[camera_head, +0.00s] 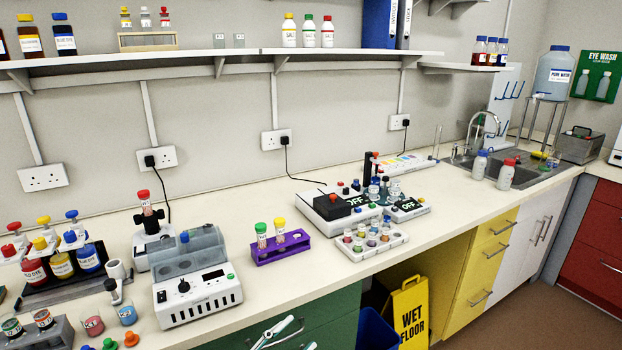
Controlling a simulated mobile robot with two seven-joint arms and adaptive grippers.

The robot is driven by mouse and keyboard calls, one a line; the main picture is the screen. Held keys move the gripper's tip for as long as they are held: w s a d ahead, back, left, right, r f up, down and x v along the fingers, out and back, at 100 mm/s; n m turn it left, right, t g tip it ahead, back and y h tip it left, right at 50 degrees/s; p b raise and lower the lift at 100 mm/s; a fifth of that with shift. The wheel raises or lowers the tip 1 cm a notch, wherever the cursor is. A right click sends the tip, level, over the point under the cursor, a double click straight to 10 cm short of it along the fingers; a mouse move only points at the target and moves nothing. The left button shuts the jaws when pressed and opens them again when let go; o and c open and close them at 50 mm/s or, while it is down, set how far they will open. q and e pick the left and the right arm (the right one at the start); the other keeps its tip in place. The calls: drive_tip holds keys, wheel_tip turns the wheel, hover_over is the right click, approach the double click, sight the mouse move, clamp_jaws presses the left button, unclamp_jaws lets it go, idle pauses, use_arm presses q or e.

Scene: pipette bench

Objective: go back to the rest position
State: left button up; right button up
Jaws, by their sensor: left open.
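My left gripper (284,331) shows only in part at the bottom edge, in front of the green drawer fronts and below the bench's front edge. Its pale fingers are open and nothing shows between them. It is apart from the things on the bench. The rest of the left arm is cut off by the frame. My right gripper is not in view.
A purple rack (282,248) with two tubes and a white instrument (198,297) stand near the bench's front edge. A white vial tray (372,244) is farther right. A yellow wet floor sign (409,312) stands below the bench.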

use_arm(q)
drive_tip(key=s+a+f+n+g+y, duration=0.2)
drive_tip(key=s+a+f+n+y, duration=0.3)
drive_tip(key=s+a+f, duration=0.4)
drive_tip(key=s+a+f+n+g+y, duration=0.1)
drive_tip(key=s+a+f+n+y, duration=0.5)
drive_tip(key=f, duration=1)
drive_tip(key=s+a, duration=0.3)
drive_tip(key=shift+s+n+g+y, duration=0.2)
drive_tip(key=shift+n+g+y, duration=0.1)
drive_tip(key=shift+g+y, duration=0.1)
drive_tip(key=shift+w, duration=0.1)
drive_tip(key=shift+c, duration=0.5)
